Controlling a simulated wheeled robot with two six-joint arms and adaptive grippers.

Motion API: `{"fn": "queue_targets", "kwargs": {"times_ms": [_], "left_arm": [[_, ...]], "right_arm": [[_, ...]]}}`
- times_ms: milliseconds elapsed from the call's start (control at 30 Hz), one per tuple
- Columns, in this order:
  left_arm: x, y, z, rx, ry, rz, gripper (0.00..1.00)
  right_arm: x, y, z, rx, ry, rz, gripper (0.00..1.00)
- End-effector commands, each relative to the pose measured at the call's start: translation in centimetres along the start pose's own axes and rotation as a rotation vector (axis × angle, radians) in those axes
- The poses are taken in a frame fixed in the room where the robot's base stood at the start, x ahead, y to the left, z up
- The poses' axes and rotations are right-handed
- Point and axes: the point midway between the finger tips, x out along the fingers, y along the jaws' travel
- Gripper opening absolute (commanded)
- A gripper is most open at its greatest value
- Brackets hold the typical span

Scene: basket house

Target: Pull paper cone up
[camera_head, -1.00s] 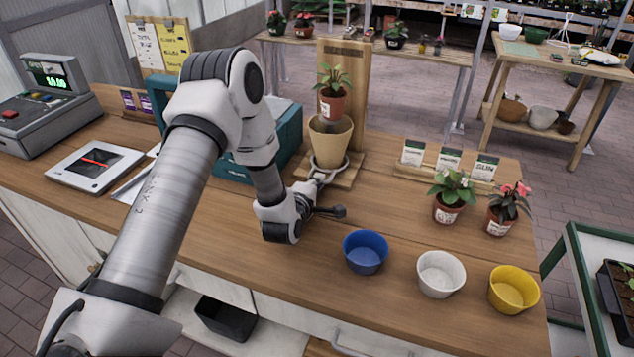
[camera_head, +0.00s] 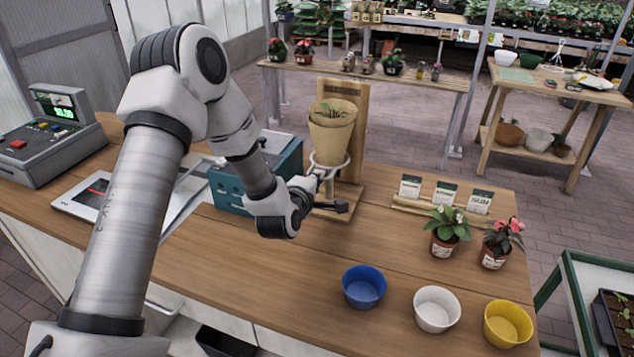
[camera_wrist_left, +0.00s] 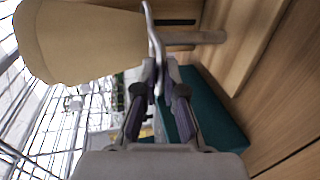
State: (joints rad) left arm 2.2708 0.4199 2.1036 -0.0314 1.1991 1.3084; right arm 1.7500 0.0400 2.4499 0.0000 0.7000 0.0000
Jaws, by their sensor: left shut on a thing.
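The tan paper cone (camera_head: 330,140) stands upright on the wooden stand (camera_head: 352,100). It surrounds the plant (camera_head: 333,112), whose leaves show in its open top; the plant's pot is hidden inside. A pale metal ring (camera_head: 346,168) goes around the lower part of the cone. My left gripper (camera_head: 314,184) is just left of and below the cone, shut on the ring's handle. In the left wrist view the cone (camera_wrist_left: 85,42) lies sideways at upper left, with the ring (camera_wrist_left: 154,38) beside the closed fingertips (camera_wrist_left: 158,85). My right gripper is not in view.
A teal box (camera_head: 230,190) stands close behind my left arm. Blue (camera_head: 364,288), white (camera_head: 437,310) and yellow (camera_head: 508,323) bowls line the front edge. Two potted flowers (camera_head: 447,232) and seed packets (camera_head: 446,193) stand at right. The middle of the counter is clear.

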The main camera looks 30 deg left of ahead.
Motion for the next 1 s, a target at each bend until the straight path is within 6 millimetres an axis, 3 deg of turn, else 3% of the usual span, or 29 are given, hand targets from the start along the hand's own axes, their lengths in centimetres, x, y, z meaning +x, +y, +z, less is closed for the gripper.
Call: {"fn": "queue_targets", "kwargs": {"times_ms": [33,100,633,767,1000], "left_arm": [[0.1,0.7,0.0,0.000,0.002,0.017,0.00],[0.1,0.7,0.0,0.000,0.002,0.018,0.20],[-0.5,0.3,0.0,-0.001,0.001,0.009,0.20],[-2.6,0.3,0.0,-0.003,0.001,0.007,0.20],[-8.8,0.2,0.0,-0.003,0.001,0.008,0.20]], "right_arm": [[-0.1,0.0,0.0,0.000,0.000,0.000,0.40],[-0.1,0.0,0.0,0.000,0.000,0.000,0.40],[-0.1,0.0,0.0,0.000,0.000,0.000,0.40],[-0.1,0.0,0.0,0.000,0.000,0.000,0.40],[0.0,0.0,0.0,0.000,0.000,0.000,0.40]]}}
